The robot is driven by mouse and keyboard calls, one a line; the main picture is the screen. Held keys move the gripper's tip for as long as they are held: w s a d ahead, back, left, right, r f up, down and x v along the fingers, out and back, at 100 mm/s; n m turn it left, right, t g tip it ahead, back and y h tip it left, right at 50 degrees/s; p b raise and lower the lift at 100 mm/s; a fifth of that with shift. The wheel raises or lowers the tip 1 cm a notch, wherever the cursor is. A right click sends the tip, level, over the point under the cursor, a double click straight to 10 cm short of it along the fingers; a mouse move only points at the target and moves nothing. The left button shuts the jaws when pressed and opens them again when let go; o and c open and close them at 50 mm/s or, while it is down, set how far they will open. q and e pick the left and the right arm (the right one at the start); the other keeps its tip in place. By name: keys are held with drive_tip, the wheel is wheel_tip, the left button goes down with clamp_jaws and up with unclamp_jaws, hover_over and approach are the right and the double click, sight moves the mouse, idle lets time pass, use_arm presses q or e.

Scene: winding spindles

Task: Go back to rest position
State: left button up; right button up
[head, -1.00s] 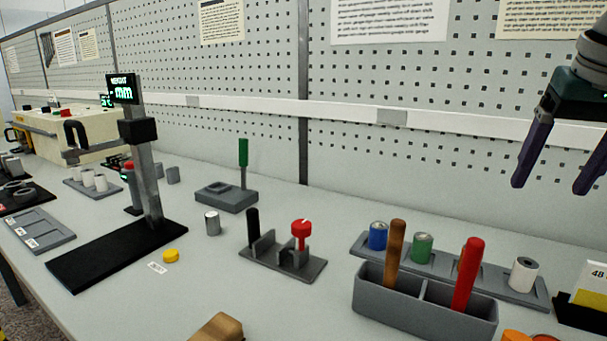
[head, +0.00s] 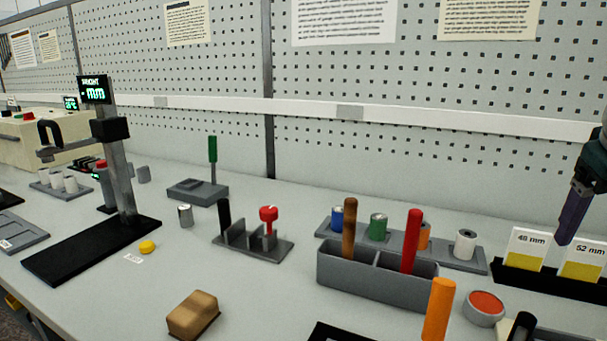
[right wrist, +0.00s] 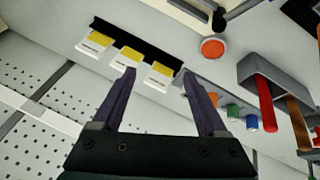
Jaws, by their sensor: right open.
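My right gripper shows at the right edge of the head view, where one dark purple finger (head: 573,212) points down beside the white-and-yellow cards; its other finger is out of frame. In the right wrist view my right gripper (right wrist: 158,76) has both fingers spread wide with nothing between them. Beyond the fingertips is the black card holder (right wrist: 110,38) with white-and-yellow cards (right wrist: 128,57). The fingers look clear of the bench, though the exact gap cannot be told. My left gripper is not in view.
A grey two-part bin (head: 365,279) holds brown and red handles. Behind it a grey tray (head: 470,258) bears coloured spools. An orange handle (head: 438,310), a red-topped round tin (head: 484,308) and a brown block (head: 193,315) are nearer. A height gauge (head: 118,170) stands left.

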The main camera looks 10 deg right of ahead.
drive_tip(key=s+a+f+n+t+h, duration=0.1)
drive_tip(key=s+a+f+n, duration=0.15)
drive_tip(key=s+n, duration=0.5)
drive_tip(key=s+a+f+n+t, duration=0.15)
drive_tip(key=s+f+n, duration=0.25)
drive_tip(key=s, duration=0.7)
drive_tip(key=s+a+f+m+g+y, duration=0.1)
drive_tip(key=s+a+f+m+y, duration=0.15)
drive_tip(key=a, duration=0.55)
drive_tip(key=s+a+f+m+g+y, duration=0.1)
drive_tip(key=a+f+m+y, duration=0.2)
drive_tip(key=a, duration=0.5)
wheel_tip(320, 180, up, 46)
drive_tip(key=a+m+p, duration=0.1)
drive_tip(key=p, duration=4.3)
drive_tip(key=shift+f+p, duration=0.25)
drive_tip(key=shift+p, duration=0.15)
drive_tip(key=shift+s, duration=0.1)
